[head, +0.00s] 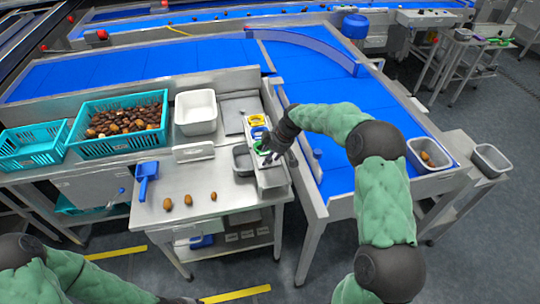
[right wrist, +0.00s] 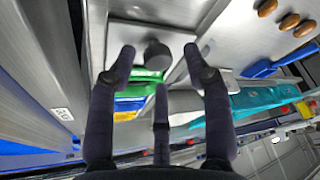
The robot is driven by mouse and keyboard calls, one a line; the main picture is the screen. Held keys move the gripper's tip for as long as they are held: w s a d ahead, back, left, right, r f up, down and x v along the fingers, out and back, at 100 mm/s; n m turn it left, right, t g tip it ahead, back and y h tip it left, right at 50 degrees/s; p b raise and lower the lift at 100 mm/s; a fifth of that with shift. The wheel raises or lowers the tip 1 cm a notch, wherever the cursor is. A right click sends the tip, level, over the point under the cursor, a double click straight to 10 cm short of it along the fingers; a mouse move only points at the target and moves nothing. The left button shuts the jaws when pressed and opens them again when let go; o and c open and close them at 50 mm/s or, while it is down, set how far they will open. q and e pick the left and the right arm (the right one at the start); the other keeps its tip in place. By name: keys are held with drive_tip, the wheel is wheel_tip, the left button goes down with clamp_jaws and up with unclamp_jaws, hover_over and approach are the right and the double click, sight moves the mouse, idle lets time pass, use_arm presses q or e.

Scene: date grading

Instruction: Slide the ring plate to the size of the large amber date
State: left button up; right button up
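The ring plate is a narrow metal strip with yellow (head: 255,120), blue (head: 259,133) and green (head: 261,147) rings along the right edge of the steel bench. Its coloured bands (right wrist: 145,82) also show in the right wrist view. My right gripper (head: 268,157) is over its near end, fingers spread. In the right wrist view a dark round knob (right wrist: 157,56) shows between the open fingertips, with no clear contact. Three brown dates lie in a row on the bench: left (head: 168,204), middle (head: 188,200), right (head: 213,196). The left looks largest. Only a dark bit of my left gripper (head: 176,300) shows.
A blue scoop (head: 146,177) lies left of the dates. A teal crate (head: 76,146) of dates and a white bin (head: 194,122) stand behind. A grey tub (head: 242,163) sits beside the plate. Bare bench surrounds the dates.

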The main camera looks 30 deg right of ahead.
drive_tip(key=v, duration=1.2)
idle(0.4)
